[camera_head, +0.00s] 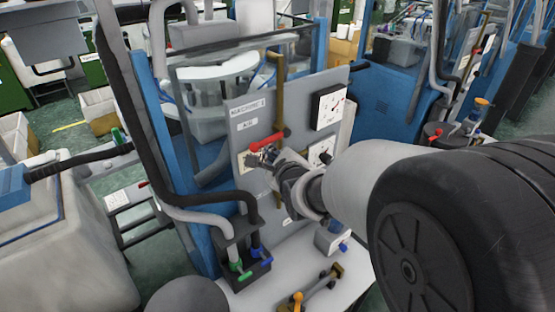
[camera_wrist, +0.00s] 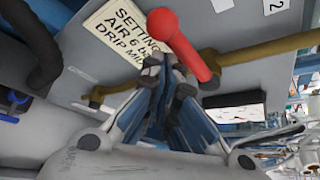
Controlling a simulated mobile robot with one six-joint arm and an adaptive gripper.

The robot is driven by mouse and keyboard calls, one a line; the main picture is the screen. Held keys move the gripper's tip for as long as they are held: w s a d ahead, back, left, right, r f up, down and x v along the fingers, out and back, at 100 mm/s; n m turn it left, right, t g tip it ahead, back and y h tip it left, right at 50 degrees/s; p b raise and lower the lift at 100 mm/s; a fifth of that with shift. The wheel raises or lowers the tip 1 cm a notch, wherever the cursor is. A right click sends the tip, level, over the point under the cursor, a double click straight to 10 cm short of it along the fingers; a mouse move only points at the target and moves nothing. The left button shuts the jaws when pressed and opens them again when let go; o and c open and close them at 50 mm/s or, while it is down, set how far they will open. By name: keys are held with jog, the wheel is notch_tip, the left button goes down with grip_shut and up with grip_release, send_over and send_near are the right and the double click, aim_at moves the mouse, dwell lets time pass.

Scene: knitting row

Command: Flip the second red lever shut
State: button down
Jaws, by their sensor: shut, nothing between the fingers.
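A red lever (camera_head: 267,142) sits across a brass pipe on the grey panel, its handle pointing left and slightly down. In the wrist view the red lever (camera_wrist: 183,42) has its round knob at the top left and its pivot end at the lower right, on the pipe. My gripper (camera_head: 261,159) is just below the lever's handle in the head view. In the wrist view my gripper (camera_wrist: 170,65) is shut and empty, its fingertips close beside the lever's shaft. I cannot tell whether they touch it. Which lever counts as the second is not clear.
Below stand a black block with green and blue valves (camera_head: 241,267) and a brass fitting with an orange handle (camera_head: 297,299). Dark hoses hang at the left.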

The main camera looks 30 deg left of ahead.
jog(key=shift+r, duration=0.5)
dwell(0.3)
